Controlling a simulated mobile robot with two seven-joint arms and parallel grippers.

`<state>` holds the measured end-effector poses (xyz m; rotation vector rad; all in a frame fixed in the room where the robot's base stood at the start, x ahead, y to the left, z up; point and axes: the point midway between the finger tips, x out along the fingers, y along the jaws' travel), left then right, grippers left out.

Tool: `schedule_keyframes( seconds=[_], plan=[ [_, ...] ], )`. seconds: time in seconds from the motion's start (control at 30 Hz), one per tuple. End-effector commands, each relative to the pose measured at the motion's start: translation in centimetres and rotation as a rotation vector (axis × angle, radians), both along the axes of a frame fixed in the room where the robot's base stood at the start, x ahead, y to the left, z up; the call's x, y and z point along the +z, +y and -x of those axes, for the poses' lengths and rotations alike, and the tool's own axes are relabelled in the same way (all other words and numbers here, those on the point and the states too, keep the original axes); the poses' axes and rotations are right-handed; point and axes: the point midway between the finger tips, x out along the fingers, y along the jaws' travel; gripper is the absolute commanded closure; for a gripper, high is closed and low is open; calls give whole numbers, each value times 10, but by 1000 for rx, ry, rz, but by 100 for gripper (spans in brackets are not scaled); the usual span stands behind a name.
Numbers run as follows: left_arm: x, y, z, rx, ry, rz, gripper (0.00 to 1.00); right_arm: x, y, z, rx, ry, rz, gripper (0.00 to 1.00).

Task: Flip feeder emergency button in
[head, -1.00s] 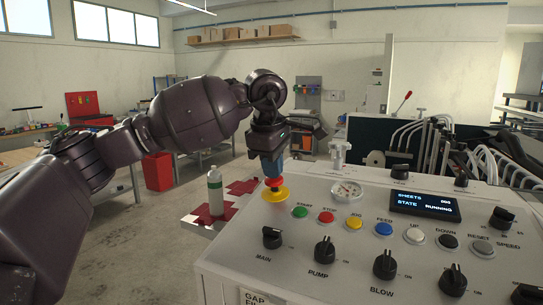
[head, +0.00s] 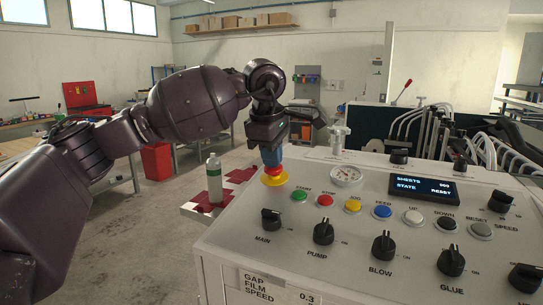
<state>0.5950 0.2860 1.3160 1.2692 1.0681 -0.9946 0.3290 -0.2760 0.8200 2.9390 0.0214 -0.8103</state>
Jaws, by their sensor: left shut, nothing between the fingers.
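The emergency button (head: 273,171) is a red mushroom head on a yellow round base (head: 274,180). It sits at the far left corner of the light grey control panel (head: 330,214). The display (head: 424,190) reads STATE RESET. My right gripper is not in view.
Coloured push buttons, including a green one (head: 299,195), and a row of black knobs (head: 323,232) cover the panel. A gauge (head: 346,175) stands behind them.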

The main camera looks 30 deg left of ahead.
Motion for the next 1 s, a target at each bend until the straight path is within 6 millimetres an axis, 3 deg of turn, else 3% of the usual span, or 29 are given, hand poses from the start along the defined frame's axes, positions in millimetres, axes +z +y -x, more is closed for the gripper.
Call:
schedule_keyframes(
  seconds=[0.03, 0.17, 0.4, 0.63, 0.8, 1.0],
  plan=[
    [-11, -1, 2, -4, 25, -5, 100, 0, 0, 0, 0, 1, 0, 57],
    [1, -2, 4, -4, 20, -4, 100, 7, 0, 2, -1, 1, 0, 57],
    [46, -4, 11, -4, 1, -2, 100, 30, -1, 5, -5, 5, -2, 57],
    [88, -5, 20, -1, -4, 0, 100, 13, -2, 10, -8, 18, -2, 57],
    [116, -5, 26, -1, -4, -1, 100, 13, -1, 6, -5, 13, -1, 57],
    [134, -5, 30, -1, -3, 0, 100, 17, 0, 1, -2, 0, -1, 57]
  ],
)
